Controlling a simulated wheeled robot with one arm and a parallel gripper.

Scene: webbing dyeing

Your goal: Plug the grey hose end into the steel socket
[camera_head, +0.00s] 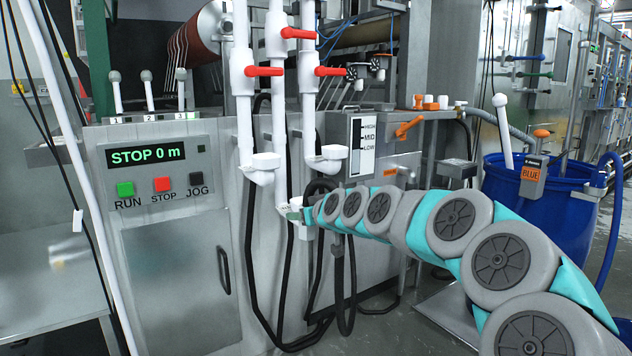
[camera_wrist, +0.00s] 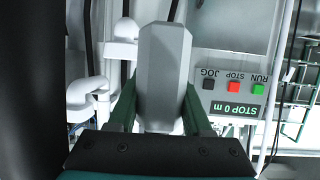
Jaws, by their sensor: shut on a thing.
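My gripper (camera_head: 296,215) is at the white pipes in front of the machine in the head view. In the wrist view, its two dark green fingers (camera_wrist: 160,108) are shut on a grey faceted block (camera_wrist: 164,62), which looks like the grey hose end. The block points away from the wrist camera and hides what lies behind it. In the head view the held piece is small and partly hidden by my arm. I cannot make out the steel socket for certain in either view.
White pipes with red-handled valves (camera_head: 265,71) stand close around my gripper. Black hoses (camera_head: 253,280) hang below it. A control panel (camera_head: 160,175) reading STOP 0 m is at left. A blue barrel (camera_head: 520,205) stands at right, behind my arm.

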